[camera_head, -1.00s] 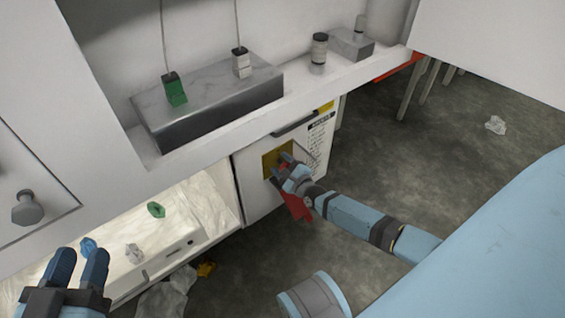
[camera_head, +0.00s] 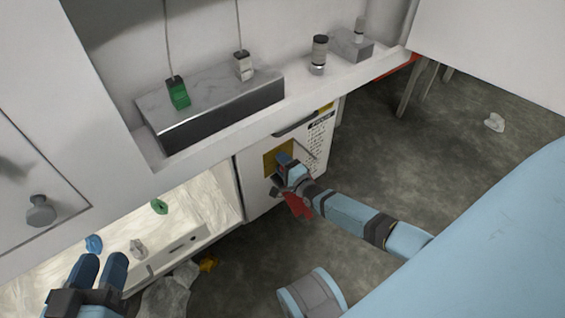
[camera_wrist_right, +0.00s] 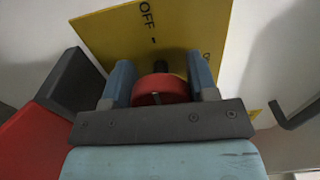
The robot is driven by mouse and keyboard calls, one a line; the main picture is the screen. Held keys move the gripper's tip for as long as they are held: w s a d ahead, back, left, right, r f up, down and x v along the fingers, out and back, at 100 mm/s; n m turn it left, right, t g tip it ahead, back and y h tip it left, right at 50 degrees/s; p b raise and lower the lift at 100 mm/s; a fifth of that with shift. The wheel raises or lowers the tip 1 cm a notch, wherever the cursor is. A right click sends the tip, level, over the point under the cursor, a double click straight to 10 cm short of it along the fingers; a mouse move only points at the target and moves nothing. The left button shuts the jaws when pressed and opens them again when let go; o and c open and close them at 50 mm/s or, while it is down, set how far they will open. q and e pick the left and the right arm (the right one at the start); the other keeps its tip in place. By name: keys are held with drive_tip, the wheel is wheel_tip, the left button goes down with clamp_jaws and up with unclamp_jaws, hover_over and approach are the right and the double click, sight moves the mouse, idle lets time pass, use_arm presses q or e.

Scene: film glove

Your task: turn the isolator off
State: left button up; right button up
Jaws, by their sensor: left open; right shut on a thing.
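The isolator is a yellow plate (camera_head: 272,158) on the front of a white cabinet (camera_head: 258,200). In the right wrist view the plate (camera_wrist_right: 120,40) bears the word OFF, and a red round knob (camera_wrist_right: 160,90) on a dark stem stands out from it. A short pale mark shows on the knob's near edge. My right gripper (camera_head: 285,163) is at the plate; in the right wrist view its blue fingers (camera_wrist_right: 160,82) are shut on the knob, one on each side. My left gripper (camera_head: 99,262) is open and empty at lower left.
A red part (camera_head: 298,205) shows beside my right wrist; I cannot tell what it belongs to. A grey handle (camera_head: 298,124) sits above the plate. A lit tray (camera_head: 200,190) with crumpled bits lies left. Bare floor (camera_head: 400,165) is to the right.

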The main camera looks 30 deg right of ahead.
use_arm(q)
drive_tip(key=shift+s+f, duration=0.1)
drive_tip(key=shift+s, duration=0.05)
drive_tip(key=shift+r, duration=0.2)
use_arm(e)
drive_tip(key=o, duration=0.9)
drive_tip(key=s+p, duration=0.1)
drive_tip(key=s, duration=0.1)
drive_tip(key=s+p, duration=0.1)
drive_tip(key=s, duration=0.1)
drive_tip(key=shift+s+d+r, duration=0.1)
drive_tip(key=shift+s+d, duration=0.1)
drive_tip(key=shift+s, duration=0.2)
use_arm(q)
drive_tip(key=shift+n+t, duration=0.6)
drive_tip(key=shift+t, duration=0.3)
drive_tip(key=shift+s+r+p, duration=0.15)
drive_tip(key=shift+r+p, duration=1.15)
drive_tip(key=shift+r, duration=1.25)
use_arm(e)
drive_tip(key=s, duration=0.9)
drive_tip(key=shift+d, duration=0.4)
